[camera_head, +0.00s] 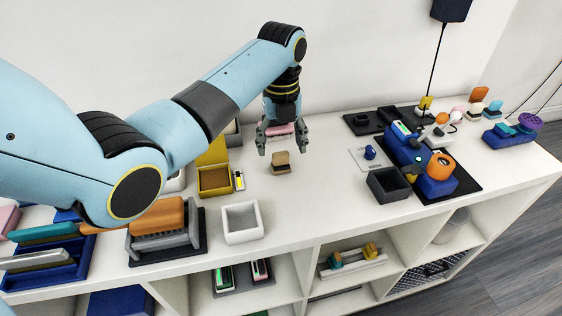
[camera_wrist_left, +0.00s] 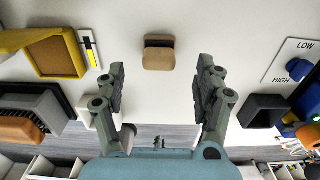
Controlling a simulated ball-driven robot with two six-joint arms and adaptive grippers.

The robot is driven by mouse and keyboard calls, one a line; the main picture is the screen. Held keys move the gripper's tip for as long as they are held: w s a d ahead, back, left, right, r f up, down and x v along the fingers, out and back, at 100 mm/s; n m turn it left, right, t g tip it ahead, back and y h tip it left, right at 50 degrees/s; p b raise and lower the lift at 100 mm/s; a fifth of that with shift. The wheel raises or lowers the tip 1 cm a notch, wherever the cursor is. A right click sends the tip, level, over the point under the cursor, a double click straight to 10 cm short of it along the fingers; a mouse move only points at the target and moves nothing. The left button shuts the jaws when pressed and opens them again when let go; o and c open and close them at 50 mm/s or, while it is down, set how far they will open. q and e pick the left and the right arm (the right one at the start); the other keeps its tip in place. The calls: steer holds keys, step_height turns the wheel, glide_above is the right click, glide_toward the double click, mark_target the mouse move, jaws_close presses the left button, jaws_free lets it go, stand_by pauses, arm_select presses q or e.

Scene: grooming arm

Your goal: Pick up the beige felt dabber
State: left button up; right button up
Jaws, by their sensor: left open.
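The beige felt dabber (camera_head: 281,163) is a small tan block with a dark band, standing alone on the white tabletop. In the left wrist view the dabber (camera_wrist_left: 158,57) lies at top centre, just beyond the fingertips and roughly centred between them. My left gripper (camera_head: 283,150) points down just behind the dabber in the head view, fingers spread and apart from it. In the left wrist view the gripper (camera_wrist_left: 160,70) is open with nothing between its fingers. My right gripper is not in view.
A yellow open box (camera_head: 214,180) and a white open box (camera_head: 242,222) stand left of the dabber. A dark open box (camera_head: 389,184) and a blue device (camera_head: 436,180) stand to the right. A pink item (camera_head: 280,129) shows behind my left fingers. The tabletop around the dabber is clear.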

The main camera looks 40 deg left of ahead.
mark_target(281, 153)
arm_select(q)
steer(key=shift+f, duration=0.4)
step_height(281, 153, down, 4)
steer(key=shift+r, duration=0.1)
steer(key=shift+f+b, duration=0.3)
steer(key=shift+f, duration=0.15)
steer(key=c, duration=1.2)
steer(key=shift+c, duration=0.2)
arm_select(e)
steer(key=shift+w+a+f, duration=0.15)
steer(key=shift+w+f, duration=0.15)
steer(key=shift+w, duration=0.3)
